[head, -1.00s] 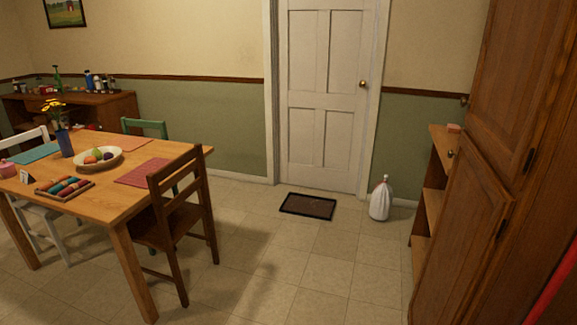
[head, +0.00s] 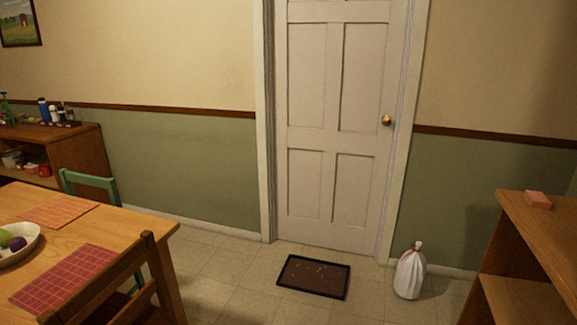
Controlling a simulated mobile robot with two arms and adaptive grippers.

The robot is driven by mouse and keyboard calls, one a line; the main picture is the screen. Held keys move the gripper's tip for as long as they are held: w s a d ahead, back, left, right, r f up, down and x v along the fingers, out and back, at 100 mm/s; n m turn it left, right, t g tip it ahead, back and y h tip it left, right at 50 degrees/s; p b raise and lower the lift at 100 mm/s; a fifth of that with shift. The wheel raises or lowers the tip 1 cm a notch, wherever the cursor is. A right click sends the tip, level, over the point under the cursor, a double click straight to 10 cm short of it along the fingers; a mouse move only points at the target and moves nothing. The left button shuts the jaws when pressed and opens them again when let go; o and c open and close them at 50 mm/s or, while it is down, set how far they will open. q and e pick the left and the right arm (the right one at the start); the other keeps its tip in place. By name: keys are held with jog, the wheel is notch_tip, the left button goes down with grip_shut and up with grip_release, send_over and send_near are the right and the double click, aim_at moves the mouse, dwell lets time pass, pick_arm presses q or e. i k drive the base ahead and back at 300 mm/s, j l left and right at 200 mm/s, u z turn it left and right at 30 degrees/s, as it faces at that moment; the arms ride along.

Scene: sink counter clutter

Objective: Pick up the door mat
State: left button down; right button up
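The door mat (head: 313,277) lies flat on the tiled floor in front of the closed white door. It is dark brown with a raised black border, and a few small light marks or bits show on its surface. Nothing covers it. Neither of my grippers is in the head view.
A tied white bag (head: 410,273) stands right of the mat by the wall. A wooden shelf unit (head: 535,240) is at the right edge. A dining table (head: 100,232) with a brown chair (head: 130,275) fills the lower left. Tiled floor (head: 225,285) between is clear.

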aim_at(304, 279)
jog(key=i, duration=1.25)
jog(key=i+j+z, duration=0.1)
jog(key=i, duration=1.15)
